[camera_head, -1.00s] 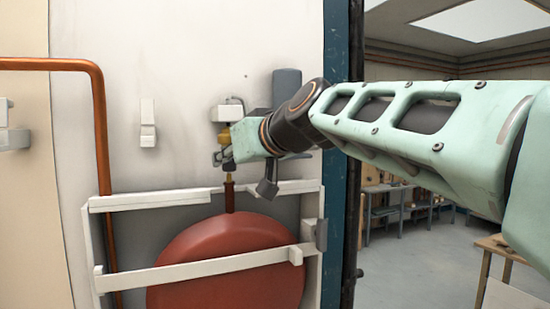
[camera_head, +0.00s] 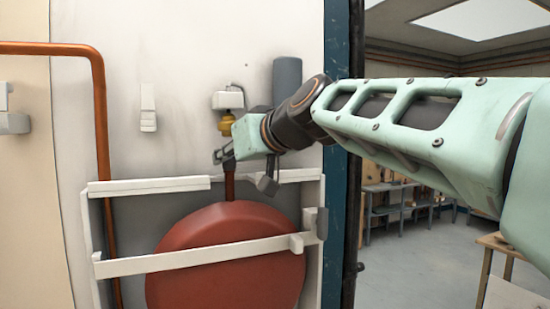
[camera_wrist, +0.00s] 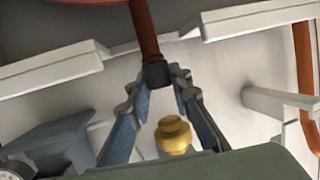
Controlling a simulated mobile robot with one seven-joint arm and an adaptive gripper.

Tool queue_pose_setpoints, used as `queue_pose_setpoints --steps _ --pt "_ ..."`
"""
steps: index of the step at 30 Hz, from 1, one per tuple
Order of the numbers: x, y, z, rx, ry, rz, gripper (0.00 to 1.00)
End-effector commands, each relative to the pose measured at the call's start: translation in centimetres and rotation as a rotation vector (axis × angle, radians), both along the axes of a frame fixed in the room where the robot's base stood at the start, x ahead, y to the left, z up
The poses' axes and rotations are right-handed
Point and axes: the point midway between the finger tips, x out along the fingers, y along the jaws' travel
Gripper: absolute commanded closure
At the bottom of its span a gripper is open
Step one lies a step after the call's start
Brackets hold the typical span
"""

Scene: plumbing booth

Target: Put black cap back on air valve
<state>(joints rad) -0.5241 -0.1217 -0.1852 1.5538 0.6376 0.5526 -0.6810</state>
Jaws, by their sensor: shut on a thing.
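The black cap (camera_wrist: 156,74) is between my fingertips in the wrist view, at the end of the red-brown stem (camera_wrist: 145,32). In the head view, the dark cap (camera_head: 229,164) sits at the top of this stem (camera_head: 229,186), which rises from the red tank. My gripper (camera_head: 222,156) is shut on the cap above the tank. The air valve at the stem's top is hidden by the cap. I cannot tell whether the cap is fully seated.
A brass fitting (camera_wrist: 173,135) lies between my finger bases in the wrist view. White rails (camera_head: 150,186) frame the red tank (camera_head: 225,225). A grey cylinder (camera_head: 287,84) is on the wall behind my wrist. A copper pipe (camera_head: 99,130) runs at the left.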

Motion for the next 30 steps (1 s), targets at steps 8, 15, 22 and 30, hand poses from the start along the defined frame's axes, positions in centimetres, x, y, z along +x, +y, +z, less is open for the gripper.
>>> queue_pose_setpoints --steps 8,15,22,30 --pt "0.0 0.0 -0.1 0.0 0.0 0.0 0.93" --pt "0.0 0.0 -0.1 0.0 0.0 0.0 0.61" --pt "0.0 0.0 -0.1 -0.001 -0.001 0.0 0.61" --pt "-1.7 -1.4 0.7 0.0 -0.004 0.001 0.61"
